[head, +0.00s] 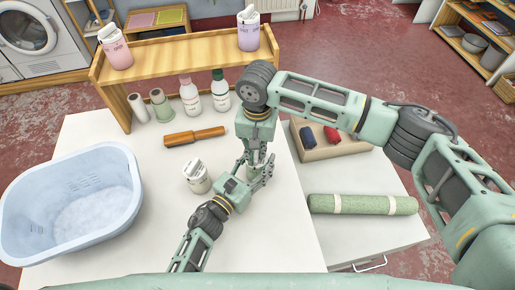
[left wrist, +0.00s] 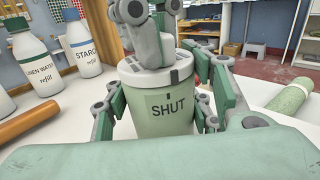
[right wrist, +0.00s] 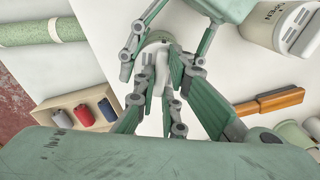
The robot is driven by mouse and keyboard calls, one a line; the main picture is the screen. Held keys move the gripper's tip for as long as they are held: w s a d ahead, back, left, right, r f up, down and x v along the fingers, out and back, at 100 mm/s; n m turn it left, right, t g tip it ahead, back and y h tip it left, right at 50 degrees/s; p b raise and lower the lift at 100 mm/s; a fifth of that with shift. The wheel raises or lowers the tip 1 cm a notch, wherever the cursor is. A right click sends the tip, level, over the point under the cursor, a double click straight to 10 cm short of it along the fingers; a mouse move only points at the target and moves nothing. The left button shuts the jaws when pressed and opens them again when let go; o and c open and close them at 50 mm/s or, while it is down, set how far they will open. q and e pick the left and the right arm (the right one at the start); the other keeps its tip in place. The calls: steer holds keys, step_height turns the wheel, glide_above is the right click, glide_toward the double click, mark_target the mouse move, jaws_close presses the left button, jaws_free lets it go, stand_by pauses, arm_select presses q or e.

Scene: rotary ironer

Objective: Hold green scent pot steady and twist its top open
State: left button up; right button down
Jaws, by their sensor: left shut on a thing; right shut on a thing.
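The green scent pot (left wrist: 168,112) stands upright in the left wrist view, with a pale grey slotted lid (left wrist: 140,72) and the word SHUT facing the camera. My left gripper (head: 264,176) is shut around the pot's body, a finger on each side. My right gripper (head: 259,152) comes from above and is shut on the top of the lid. It also shows in the right wrist view (right wrist: 160,85), its fingers closed over the lid. In the head view the grippers hide most of the pot.
A cream pot (head: 197,178) marked OPEN in the right wrist view (right wrist: 292,22) stands close to the left. A wooden roller (head: 194,136), two bottles (head: 190,98) and a blue basket (head: 75,200) share the table. A green roll (head: 362,204) lies to the right.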

mark_target(257, 152)
steer(key=n, duration=0.4)
steer(key=shift+w+d, duration=0.15)
steer(key=shift+w, duration=0.05)
steer(key=shift+n, duration=2.7)
steer(key=c, duration=2.1)
jaws_free()
steer(key=shift+s, duration=0.1)
steer(key=shift+r, duration=0.1)
step_height(257, 152, up, 12)
steer(key=shift+o, duration=0.4)
